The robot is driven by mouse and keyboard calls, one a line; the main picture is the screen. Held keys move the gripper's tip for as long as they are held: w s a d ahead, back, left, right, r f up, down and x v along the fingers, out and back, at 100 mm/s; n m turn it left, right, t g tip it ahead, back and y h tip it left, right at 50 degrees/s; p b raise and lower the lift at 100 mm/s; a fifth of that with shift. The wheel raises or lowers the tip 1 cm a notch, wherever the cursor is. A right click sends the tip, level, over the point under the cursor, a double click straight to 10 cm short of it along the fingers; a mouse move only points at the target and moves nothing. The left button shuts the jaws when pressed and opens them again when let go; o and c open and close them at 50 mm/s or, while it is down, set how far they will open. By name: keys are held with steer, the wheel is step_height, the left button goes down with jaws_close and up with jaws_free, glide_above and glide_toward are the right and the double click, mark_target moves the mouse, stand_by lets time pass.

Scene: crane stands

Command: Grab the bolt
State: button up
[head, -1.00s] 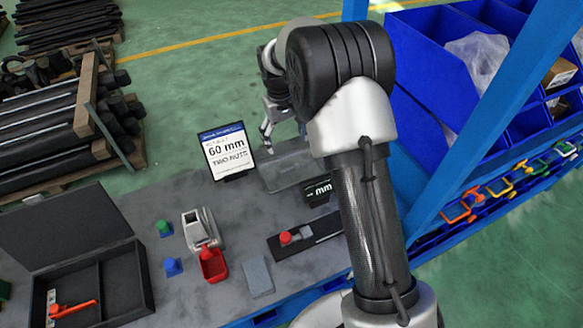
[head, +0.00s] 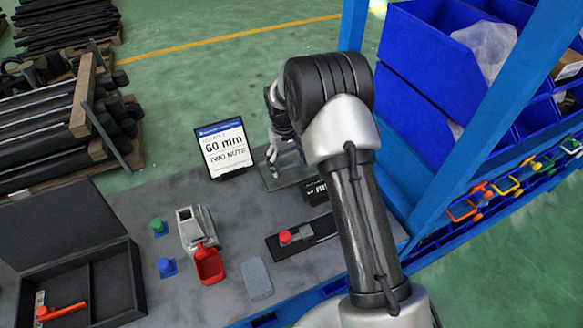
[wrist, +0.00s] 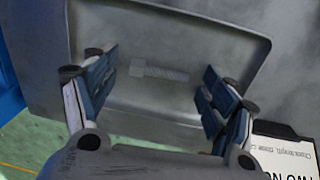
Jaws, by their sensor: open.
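The bolt (wrist: 160,72) is a grey threaded rod with a square-looking head at its left end. It lies in a shallow grey tray (wrist: 240,45) in the wrist view. My gripper (wrist: 160,85) is open, with one dark-padded finger on each side of the bolt in that picture and nothing held. Whether the fingertips are level with the bolt I cannot tell. In the head view my gripper (head: 272,155) is at the left edge of the tray (head: 290,172), partly behind my arm. The bolt cannot be made out there.
A red scoop bin (head: 209,264), a grey block (head: 257,278) and an open black case (head: 115,285) are on the table. A blue rack (head: 480,130) stands right.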

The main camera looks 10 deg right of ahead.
steer(key=shift+r, duration=0.1)
steer(key=c, duration=1.1)
steer(key=shift+c, duration=0.2)
